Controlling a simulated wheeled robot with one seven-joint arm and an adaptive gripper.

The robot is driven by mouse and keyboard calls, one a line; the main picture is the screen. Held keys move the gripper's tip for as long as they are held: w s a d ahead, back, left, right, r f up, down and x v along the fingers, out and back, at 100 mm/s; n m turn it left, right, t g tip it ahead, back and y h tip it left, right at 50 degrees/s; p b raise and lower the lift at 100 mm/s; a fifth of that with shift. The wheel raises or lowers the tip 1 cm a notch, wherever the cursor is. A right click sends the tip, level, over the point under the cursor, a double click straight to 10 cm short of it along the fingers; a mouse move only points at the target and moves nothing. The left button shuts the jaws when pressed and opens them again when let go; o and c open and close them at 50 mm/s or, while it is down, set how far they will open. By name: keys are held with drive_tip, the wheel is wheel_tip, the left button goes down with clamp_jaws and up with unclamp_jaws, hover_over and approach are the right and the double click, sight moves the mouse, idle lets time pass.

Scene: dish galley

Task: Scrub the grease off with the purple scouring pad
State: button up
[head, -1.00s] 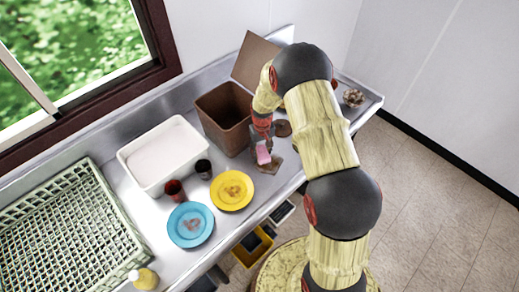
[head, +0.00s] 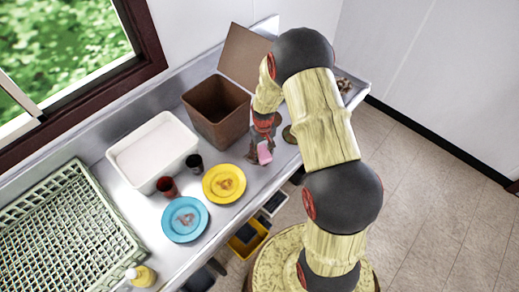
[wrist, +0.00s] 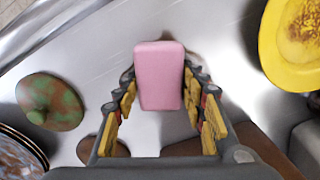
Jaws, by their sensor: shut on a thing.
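My gripper (wrist: 160,88) is shut on a pink block-shaped pad (wrist: 158,60), held between its two fingers; it looks pink rather than purple. In the head view my gripper (head: 262,141) hangs over the counter beside the brown bin, with the pink pad (head: 265,153) below it. A yellow plate (head: 211,194) with a brown greasy patch lies to the left of the pad, also in the wrist view's upper right (wrist: 271,48). A blue plate (head: 173,232) with a reddish-brown patch lies farther left. The pad is apart from both plates.
An open brown bin (head: 222,125) stands behind the gripper. A white tub (head: 120,160), a red cup (head: 167,188), a dark cup (head: 194,164) and a green rack (head: 95,270) are left. A stained lid with a knob (wrist: 62,98) lies near the gripper. A bottle (head: 142,277) stands front left.

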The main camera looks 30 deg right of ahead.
sight(270, 158)
drive_tip(key=shift+s+d+f, duration=0.1)
drive_tip(key=shift+s+d, duration=0.1)
drive_tip(key=shift+s, duration=0.5)
drive_tip(key=shift+s+d+r, duration=0.1)
drive_tip(key=shift+s+d, duration=0.1)
drive_tip(key=shift+s, duration=0.55)
drive_tip(key=shift+s+d+f, duration=0.1)
drive_tip(key=shift+s+d, duration=0.1)
drive_tip(key=shift+s, duration=0.5)
drive_tip(key=shift+s+a+p, duration=0.2)
drive_tip(key=shift+a+p, duration=0.2)
drive_tip(key=shift+a, duration=0.55)
drive_tip(key=shift+w+a+b, duration=0.25)
drive_tip(key=shift+w, duration=0.55)
drive_tip(key=shift+w+a+b, duration=0.25)
drive_tip(key=shift+w, duration=0.55)
drive_tip(key=shift+w+a+b, duration=0.35)
drive_tip(key=shift+w+a, duration=0.15)
drive_tip(key=shift+w, duration=0.85)
drive_tip(key=shift+w+a+b, duration=0.3)
drive_tip(key=shift+w+a, duration=0.2)
drive_tip(key=shift+w, duration=0.9)
drive_tip(key=shift+w+a+b, duration=0.35)
drive_tip(key=shift+w+a, duration=0.15)
drive_tip(key=shift+w, duration=0.85)
drive_tip(key=shift+r, duration=0.2)
